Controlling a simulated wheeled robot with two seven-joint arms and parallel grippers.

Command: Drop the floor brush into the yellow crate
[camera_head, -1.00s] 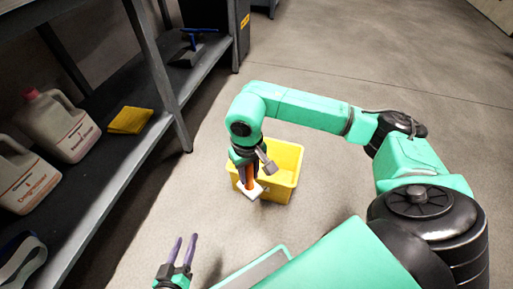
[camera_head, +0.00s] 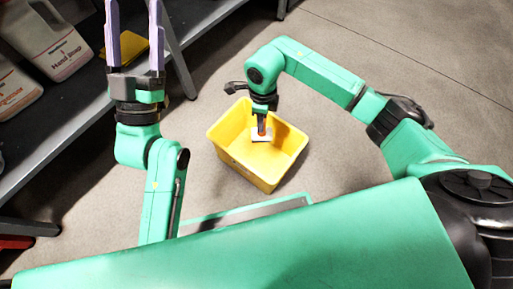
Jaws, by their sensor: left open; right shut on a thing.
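The yellow crate (camera_head: 240,168) stands on the floor in the middle of the view, its open top facing up. My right gripper (camera_head: 263,116) points down over the crate and is shut on the floor brush (camera_head: 261,135). The brush shows a short orange part below the fingers and a pale, flat head at the bottom. The brush head appears within the crate's outline; I cannot tell how far above the crate floor it is. My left gripper (camera_head: 133,10) is open and empty, pointing up at the left in front of the shelf.
A dark metal shelf (camera_head: 92,118) runs along the left, with white bottles (camera_head: 52,42) and a yellow cloth (camera_head: 130,45) partly hidden behind my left gripper. A red thing (camera_head: 15,242) shows at the lower left edge. The concrete floor (camera_head: 340,40) beyond the crate is clear.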

